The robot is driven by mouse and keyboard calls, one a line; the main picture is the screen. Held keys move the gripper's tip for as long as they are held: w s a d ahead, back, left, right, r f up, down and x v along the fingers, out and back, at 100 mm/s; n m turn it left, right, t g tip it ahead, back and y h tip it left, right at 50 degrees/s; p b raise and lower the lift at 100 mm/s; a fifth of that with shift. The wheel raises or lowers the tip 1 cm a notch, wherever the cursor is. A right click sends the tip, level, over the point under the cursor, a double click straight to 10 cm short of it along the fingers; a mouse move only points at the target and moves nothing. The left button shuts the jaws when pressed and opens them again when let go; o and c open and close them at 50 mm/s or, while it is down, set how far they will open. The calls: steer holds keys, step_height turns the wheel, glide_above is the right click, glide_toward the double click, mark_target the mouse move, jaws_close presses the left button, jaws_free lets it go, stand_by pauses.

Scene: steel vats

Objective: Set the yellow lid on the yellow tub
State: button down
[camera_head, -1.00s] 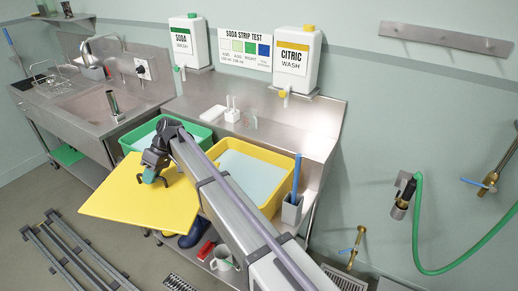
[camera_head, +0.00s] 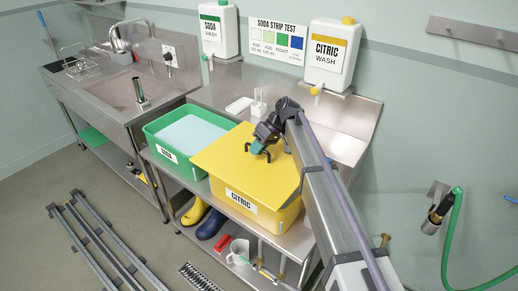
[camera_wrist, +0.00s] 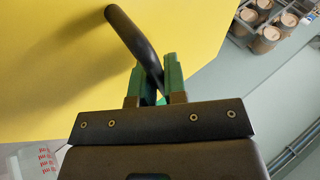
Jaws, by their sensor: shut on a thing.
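The yellow lid (camera_head: 240,165) is a flat sheet with a dark bar handle, and it lies over the yellow tub (camera_head: 265,217), which is labelled CITRIC. My gripper (camera_head: 258,149) is shut on the lid's handle. In the wrist view the green fingers of my gripper (camera_wrist: 153,88) close on the black handle (camera_wrist: 130,35) above the yellow lid (camera_wrist: 60,70). The lid hides the tub's opening. Its left corner reaches toward the green tub. I cannot tell whether the lid touches the rim or hovers just above it.
A green tub (camera_head: 160,160) with pale liquid, labelled SODA, stands left of the yellow tub. Soda (camera_head: 217,30) and citric (camera_head: 328,50) wash containers hang behind. A sink (camera_head: 125,90) is at left. Boots (camera_head: 210,222) and a white mug (camera_head: 238,250) are below. A green hose (camera_head: 450,235) hangs at right.

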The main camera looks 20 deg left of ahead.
mark_target(269, 150)
steer(key=w+f+b, duration=0.2)
steer(key=w+d+f+b, duration=0.1)
steer(key=w+f+b, duration=0.1)
steer(key=f+b, duration=0.1)
steer(key=shift+w+d+f, duration=0.1)
steer(key=shift+f, duration=0.15)
steer(key=shift+f+b, duration=0.3)
steer(key=shift+b, duration=0.1)
steer(key=shift+f+b, duration=0.3)
steer(key=c, duration=1.1)
jaws_free()
steer(key=shift+r, duration=0.15)
